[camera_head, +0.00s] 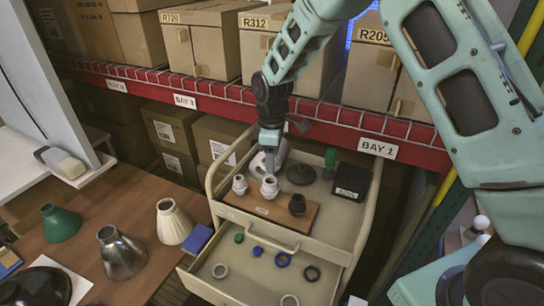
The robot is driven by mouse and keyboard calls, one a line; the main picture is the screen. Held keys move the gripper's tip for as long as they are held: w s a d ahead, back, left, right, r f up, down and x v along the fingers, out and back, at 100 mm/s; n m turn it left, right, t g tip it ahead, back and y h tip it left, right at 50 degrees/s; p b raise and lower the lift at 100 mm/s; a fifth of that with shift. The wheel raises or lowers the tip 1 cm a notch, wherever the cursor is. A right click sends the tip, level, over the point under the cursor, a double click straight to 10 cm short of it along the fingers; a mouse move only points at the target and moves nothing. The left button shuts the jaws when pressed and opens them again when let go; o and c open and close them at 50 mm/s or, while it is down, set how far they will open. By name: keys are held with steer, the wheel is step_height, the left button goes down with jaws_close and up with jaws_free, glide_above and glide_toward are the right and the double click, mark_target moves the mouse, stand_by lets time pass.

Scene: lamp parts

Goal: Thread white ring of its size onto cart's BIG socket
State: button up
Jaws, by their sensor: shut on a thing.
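The beige cart (351,243) stands below the shelf with its drawer pulled out. On its top a brown board (262,210) carries a left white socket (239,185), a middle white socket (270,188) and a dark socket (297,205). My gripper (270,170) points down right over the middle socket, shut on a small pale piece that looks like a white ring. The piece is mostly hidden, and I cannot tell whether it is around the socket. A white ring (220,271) and another white ring (290,300) lie in the drawer.
The drawer also holds a green ring (239,238), blue rings (283,260) and a black ring (312,273). A rounded white object and a dark disc (301,174) stand behind the board, beside a black box (351,182).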

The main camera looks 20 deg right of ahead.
steer(key=b, duration=0.3)
glide_above(272, 180)
steer(key=s, duration=0.1)
steer(key=shift+s+a+f, duration=0.1)
steer(key=shift+a+f, duration=0.05)
steer(key=shift+f, duration=1.15)
steer(key=shift+s+a+f, duration=0.1)
steer(key=shift+a+f, duration=0.05)
steer(key=shift+f, duration=1.1)
steer(key=shift+f, duration=0.1)
steer(key=shift+f+b, duration=0.95)
steer(key=shift+f, duration=0.2)
steer(key=shift+f+b, duration=0.4)
steer(key=shift+f, duration=0.25)
steer(key=shift+o, duration=0.9)
steer(key=c, duration=0.3)
